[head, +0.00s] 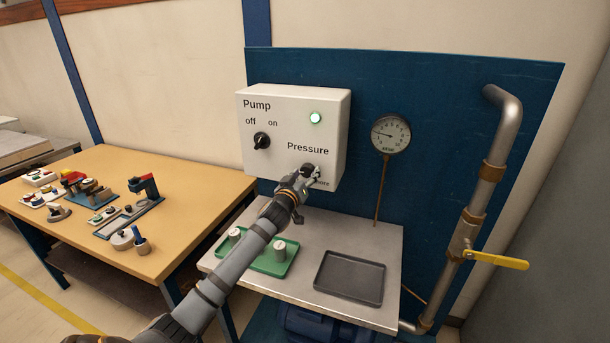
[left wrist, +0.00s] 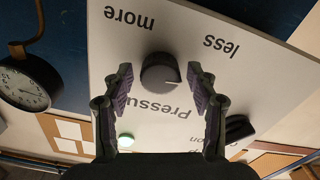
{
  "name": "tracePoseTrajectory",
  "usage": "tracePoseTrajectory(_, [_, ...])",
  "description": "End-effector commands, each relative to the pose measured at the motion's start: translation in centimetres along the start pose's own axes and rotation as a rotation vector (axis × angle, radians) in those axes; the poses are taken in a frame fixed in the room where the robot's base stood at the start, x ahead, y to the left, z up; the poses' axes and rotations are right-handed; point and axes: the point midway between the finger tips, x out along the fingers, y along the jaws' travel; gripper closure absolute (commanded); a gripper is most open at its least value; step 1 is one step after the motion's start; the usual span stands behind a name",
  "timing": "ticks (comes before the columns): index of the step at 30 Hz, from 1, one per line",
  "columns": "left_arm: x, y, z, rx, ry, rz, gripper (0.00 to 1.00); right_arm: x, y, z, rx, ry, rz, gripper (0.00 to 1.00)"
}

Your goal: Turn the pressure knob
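The pressure knob (left wrist: 158,74) is a round dark knob on the white pump box (head: 270,105), between the words "more" and "less"; the left wrist view shows it upside down. A pale mark shows on the knob's lower right in that view. My left gripper (left wrist: 160,88) is open, with one finger on each side of the knob and a visible gap to each. In the head view the left gripper (head: 310,178) is at the box's lower right and largely hides the knob. My right gripper is not in view.
The pump switch (head: 261,141) and a lit green lamp (head: 315,118) are on the box. A round gauge (head: 391,134) stands at right. Below are a green tray (head: 268,262) with two pale pieces, a dark tray (head: 350,278) and a pipe with a yellow handle (head: 500,261).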

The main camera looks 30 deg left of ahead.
Motion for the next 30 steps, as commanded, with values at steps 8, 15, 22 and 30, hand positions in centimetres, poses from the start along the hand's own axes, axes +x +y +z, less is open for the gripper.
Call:
tracePoseTrajectory(8, [0.0, 0.0, 0.0, 0.000, 0.000, 0.000, 0.84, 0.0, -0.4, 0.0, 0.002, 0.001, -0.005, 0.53])
tracePoseTrajectory(15, [0.0, 0.0, 0.0, 0.011, 0.000, 0.000, 0.91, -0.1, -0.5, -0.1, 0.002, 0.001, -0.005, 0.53])
tracePoseTrajectory(22, [0.0, 0.0, -0.1, 0.096, 0.000, 0.000, 0.91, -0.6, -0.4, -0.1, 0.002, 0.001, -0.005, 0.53])
tracePoseTrajectory(30, [0.0, 0.0, -0.2, 0.317, -0.001, -0.001, 0.91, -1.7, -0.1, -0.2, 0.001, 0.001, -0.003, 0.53])
